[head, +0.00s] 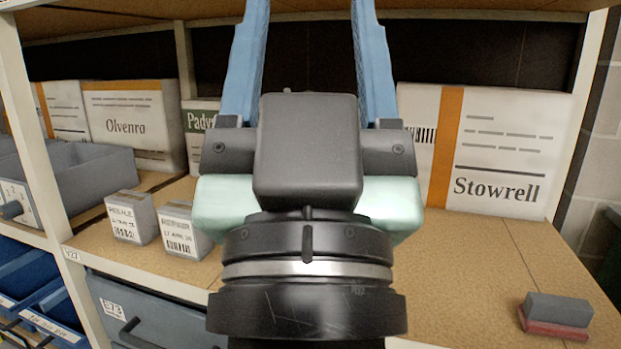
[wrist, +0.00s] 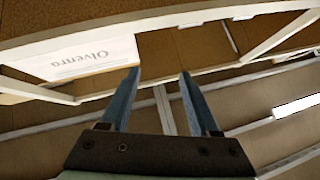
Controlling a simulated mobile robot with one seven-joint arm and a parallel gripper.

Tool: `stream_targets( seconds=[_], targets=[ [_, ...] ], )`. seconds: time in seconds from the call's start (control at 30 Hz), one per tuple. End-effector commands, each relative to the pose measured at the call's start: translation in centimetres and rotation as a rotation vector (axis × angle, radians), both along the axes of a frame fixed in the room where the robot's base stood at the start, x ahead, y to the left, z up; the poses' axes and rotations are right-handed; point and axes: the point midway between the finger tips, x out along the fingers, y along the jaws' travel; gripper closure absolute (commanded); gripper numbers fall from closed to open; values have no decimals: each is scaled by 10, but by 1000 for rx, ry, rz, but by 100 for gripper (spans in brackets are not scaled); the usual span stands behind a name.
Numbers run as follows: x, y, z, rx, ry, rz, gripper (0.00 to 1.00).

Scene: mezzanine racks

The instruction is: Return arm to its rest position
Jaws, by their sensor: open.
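My gripper (wrist: 158,75) shows in the wrist view with its two blue fingers spread apart and nothing between them. In the head view my gripper (head: 312,20) stands upright in the middle, in front of the shelf, with its fingers apart and their tips cut off by the top edge. The gripper's dark body and pale green housing hide the middle of the shelf behind it. The wrist view is tilted and looks past the fingers to rack beams, with the Olvenra box upside down beyond.
The wooden shelf (head: 483,255) holds an Olvenra box (head: 130,112), a Stowrell box (head: 500,150), a partly hidden green-labelled box (head: 198,118), two small labelled boxes (head: 130,215), a grey bin (head: 85,175) and a grey-and-red block (head: 556,314). A rack post (head: 25,120) rises at left. Drawers sit below.

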Motion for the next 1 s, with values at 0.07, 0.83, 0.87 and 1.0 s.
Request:
stream_targets(
  seconds=[0.07,0.83,0.87,1.0],
  targets=[
    [-14,-1,42,-16,-48,-3,38],
    [-10,0,272,-13,-36,0,38],
    [-10,0,280,-13,-36,0,38],
    [-10,0,314,-13,-36,0,38]
  ],
)
